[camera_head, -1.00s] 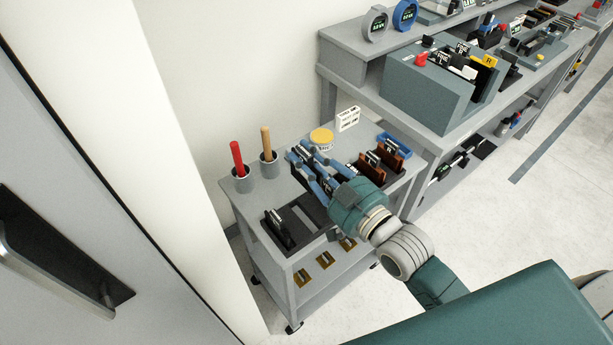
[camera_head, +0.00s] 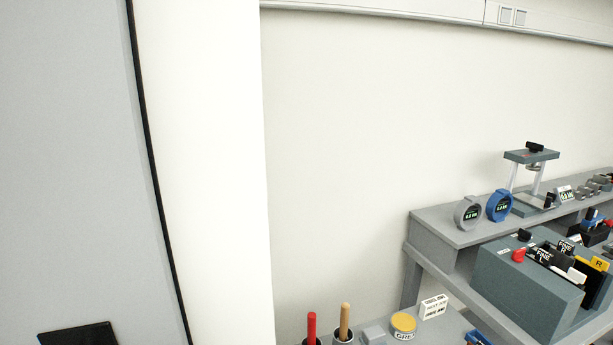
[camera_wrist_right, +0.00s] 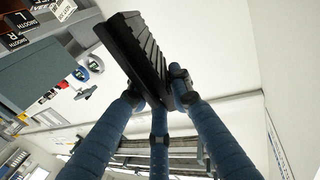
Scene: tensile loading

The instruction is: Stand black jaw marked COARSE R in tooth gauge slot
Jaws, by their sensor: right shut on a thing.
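My right gripper (camera_wrist_right: 160,96) shows in the right wrist view, its blue fingers closed around a black jaw (camera_wrist_right: 138,48). The jaw has a ridged, toothed face and is held tilted at the fingertips. No marking on it is readable from this side, so I cannot tell whether it says COARSE R. I cannot make out the tooth gauge or its slot in the views of now. My left gripper is not in view.
In the head view, the small cart (camera_head: 440,326) is mostly cut off, with a yellow-lidded tin (camera_head: 403,322), a white sign (camera_head: 434,306) and red and wooden handles. A teal box (camera_head: 522,285) with labelled jaws stands on the bench at right. A pale wall edge (camera_head: 215,170) rises at left.

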